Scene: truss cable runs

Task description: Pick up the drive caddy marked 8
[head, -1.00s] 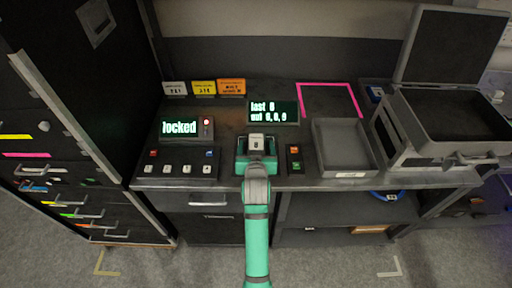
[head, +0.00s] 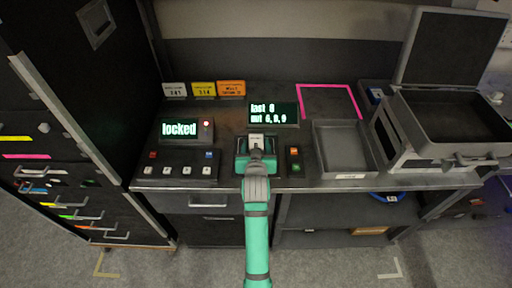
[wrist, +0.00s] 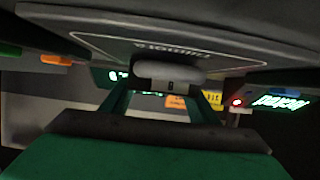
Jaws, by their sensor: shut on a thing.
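My gripper (head: 256,160) is over the front middle of the bench and is shut on a small block with a pale top, which looks like a drive caddy (head: 256,139). Its mark is too small to read in the head view. In the wrist view, a pale rounded piece (wrist: 168,76) shows between the green fingers; the rest is hidden. A display (head: 273,113) behind the gripper shows "last" and "out" lines with digits, which look like "last 8".
A lit "locked" display (head: 180,128) and a button panel (head: 177,163) stand to the left. A two-button box (head: 295,160) is close on the right, then an empty grey tray (head: 343,175) and an open case (head: 450,115). A pink outline (head: 327,86) marks clear bench behind.

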